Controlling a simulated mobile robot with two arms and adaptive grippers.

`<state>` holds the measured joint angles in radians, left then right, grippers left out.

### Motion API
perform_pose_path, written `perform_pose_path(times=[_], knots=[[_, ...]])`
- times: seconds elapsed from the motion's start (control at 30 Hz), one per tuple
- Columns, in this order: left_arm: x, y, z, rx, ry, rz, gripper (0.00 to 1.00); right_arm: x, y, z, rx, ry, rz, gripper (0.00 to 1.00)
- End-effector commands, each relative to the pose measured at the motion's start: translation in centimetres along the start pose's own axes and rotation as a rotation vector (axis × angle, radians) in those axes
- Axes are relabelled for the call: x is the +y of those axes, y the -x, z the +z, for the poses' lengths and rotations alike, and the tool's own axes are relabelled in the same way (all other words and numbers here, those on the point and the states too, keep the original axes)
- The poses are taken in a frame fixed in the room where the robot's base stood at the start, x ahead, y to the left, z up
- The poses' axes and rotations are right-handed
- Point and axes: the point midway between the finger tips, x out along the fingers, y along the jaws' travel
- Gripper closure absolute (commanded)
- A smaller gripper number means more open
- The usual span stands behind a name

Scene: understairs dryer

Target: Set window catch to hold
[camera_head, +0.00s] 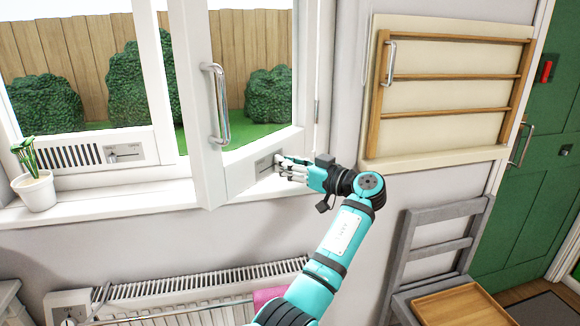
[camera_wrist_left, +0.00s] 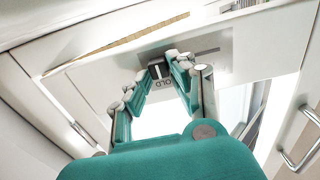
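The window sash (camera_head: 212,100) stands swung inward, with an upright metal handle on its edge. A grey catch plate (camera_head: 264,165) sits on its bottom rail. My left gripper (camera_head: 281,166) is at the right part of this plate and hides some of it. In the left wrist view, a dark catch knob (camera_wrist_left: 160,71) lies between the fingertips of my left gripper (camera_wrist_left: 161,73). Letters reading "OLD" show beside the knob. Whether the fingers press on the knob cannot be told. My right gripper is not in view.
A similar plate (camera_head: 125,154) sits under the left pane. A potted plant (camera_head: 36,186) stands on the windowsill (camera_head: 110,203). A radiator (camera_head: 200,285) is below. A wooden wall rack (camera_head: 450,95), a grey chair (camera_head: 440,245) and a green door (camera_head: 530,180) are at right.

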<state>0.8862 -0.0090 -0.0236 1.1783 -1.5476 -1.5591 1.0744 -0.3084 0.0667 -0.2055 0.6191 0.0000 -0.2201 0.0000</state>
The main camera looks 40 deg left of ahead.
Motion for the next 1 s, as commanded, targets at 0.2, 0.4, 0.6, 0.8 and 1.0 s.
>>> perform_pose_path(times=[0.2, 0.4, 0.6, 0.8, 1.0], knots=[[0.0, -0.2, -0.4, 0.004, 0.005, 0.000, 0.58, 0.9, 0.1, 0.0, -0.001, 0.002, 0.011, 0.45], [0.0, -0.2, -0.2, 0.003, 0.004, -0.001, 0.58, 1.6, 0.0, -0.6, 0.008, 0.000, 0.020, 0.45], [0.0, 1.2, -0.2, 0.002, 0.003, 0.001, 0.58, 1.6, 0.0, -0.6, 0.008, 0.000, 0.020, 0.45], [0.1, 5.4, -0.2, 0.002, 0.003, 0.003, 0.58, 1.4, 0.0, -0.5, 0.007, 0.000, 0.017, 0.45], [0.1, 9.3, -0.2, 0.004, 0.003, 0.002, 0.58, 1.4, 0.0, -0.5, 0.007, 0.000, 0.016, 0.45]])
